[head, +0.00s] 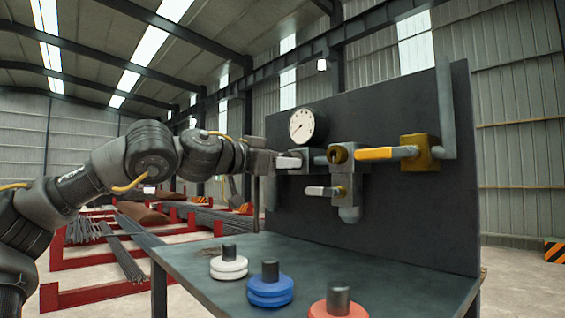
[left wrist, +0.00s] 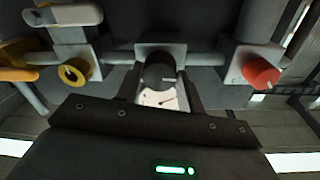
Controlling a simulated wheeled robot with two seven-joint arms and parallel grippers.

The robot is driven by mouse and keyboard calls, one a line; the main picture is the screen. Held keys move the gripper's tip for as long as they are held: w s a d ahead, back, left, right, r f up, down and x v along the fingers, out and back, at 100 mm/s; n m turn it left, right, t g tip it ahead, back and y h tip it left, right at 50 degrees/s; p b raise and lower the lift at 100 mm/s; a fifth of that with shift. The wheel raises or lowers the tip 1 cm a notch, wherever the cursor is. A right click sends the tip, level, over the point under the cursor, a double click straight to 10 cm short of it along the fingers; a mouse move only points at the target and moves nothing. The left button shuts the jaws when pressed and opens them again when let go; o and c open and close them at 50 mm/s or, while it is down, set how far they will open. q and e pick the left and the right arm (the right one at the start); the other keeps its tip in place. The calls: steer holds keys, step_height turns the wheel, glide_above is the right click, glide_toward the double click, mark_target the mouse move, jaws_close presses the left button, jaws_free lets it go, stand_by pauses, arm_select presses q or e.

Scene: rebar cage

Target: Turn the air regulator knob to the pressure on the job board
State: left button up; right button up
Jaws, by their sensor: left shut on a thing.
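My left gripper (head: 284,160) reaches the pipework on the dark upright panel (head: 420,220). In the left wrist view its fingers stand on both sides of a dark round knob (left wrist: 158,74) with a pale mark, and it is shut on this knob. The round white pressure gauge (head: 308,125) is above the gripper. Its face also shows between the fingers in the left wrist view (left wrist: 156,98); its numbers are too small to read. In the head view the gripper hides the knob. My right gripper and a job board are not in view.
A red knob (left wrist: 262,73) and a brass ring fitting (left wrist: 75,72) flank the held knob. A yellow-handled valve (head: 388,153) and a lower lever (head: 323,191) stick out. White (head: 229,269), blue (head: 270,291) and red (head: 330,310) disc pieces stand on the bench (head: 190,262).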

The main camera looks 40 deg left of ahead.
arm_select(q)
steer(key=m+y+b, duration=0.1)
steer(key=m+b, duration=0.6)
steer(key=m, duration=1.5)
steer(key=shift+d, duration=0.1)
steer(key=shift+m, duration=0.4)
steer(key=o, duration=1)
steer(key=shift+y, duration=0.3)
steer(key=s+b, duration=0.4)
steer(key=s, duration=0.6)
steer(key=shift+s+a+r+b, duration=0.3)
steer(key=shift+s+b, duration=0.1)
